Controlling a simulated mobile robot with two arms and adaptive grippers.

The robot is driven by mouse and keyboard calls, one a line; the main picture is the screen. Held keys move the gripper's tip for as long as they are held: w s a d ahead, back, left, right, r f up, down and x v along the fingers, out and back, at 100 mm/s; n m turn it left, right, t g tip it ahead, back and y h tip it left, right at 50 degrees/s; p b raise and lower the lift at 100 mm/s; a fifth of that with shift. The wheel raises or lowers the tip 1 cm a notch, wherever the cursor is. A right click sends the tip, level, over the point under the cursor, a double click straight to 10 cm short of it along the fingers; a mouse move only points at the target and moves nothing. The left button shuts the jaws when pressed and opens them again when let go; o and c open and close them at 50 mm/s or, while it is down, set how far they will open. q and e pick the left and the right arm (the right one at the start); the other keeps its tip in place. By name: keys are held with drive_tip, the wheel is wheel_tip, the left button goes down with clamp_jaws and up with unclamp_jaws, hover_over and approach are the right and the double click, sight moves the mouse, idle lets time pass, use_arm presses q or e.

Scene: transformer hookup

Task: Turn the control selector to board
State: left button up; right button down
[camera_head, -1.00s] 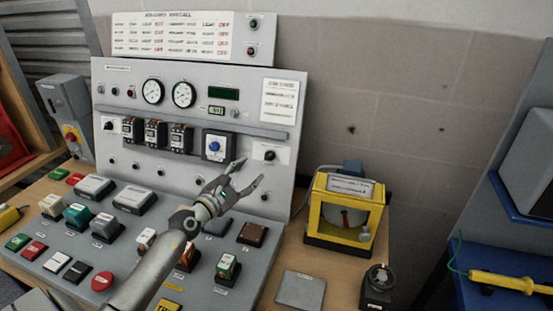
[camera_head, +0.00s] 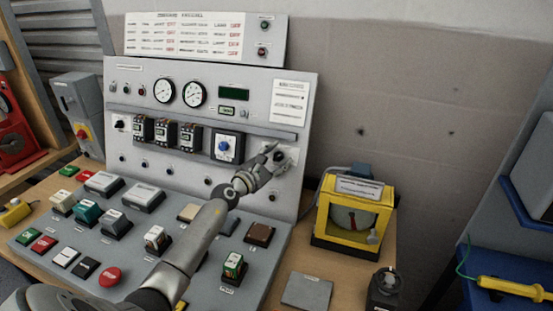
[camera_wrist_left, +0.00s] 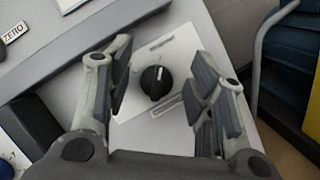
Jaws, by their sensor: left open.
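The control selector is a black round knob with a white pointer line on a white plate; it shows in the left wrist view (camera_wrist_left: 155,81) between my open fingers. In the head view the knob (camera_head: 278,156) sits at the right end of the upright grey panel, partly hidden by the fingers. My left gripper (camera_head: 277,158) is open at the panel around the knob; it also shows in the left wrist view (camera_wrist_left: 160,90), with a finger on each side of the knob and gaps to both. The plate's lettering is too small to read. My right gripper is not in view.
A blue knob (camera_head: 225,147) and several black breakers (camera_head: 166,131) are left of the selector. A ledge (camera_head: 200,123) runs above them. A yellow-framed meter (camera_head: 352,212) stands to the right on the bench. Several coloured blocks (camera_head: 88,211) cover the sloping desk below.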

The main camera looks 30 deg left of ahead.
use_arm(q)
drive_tip(key=c, duration=1)
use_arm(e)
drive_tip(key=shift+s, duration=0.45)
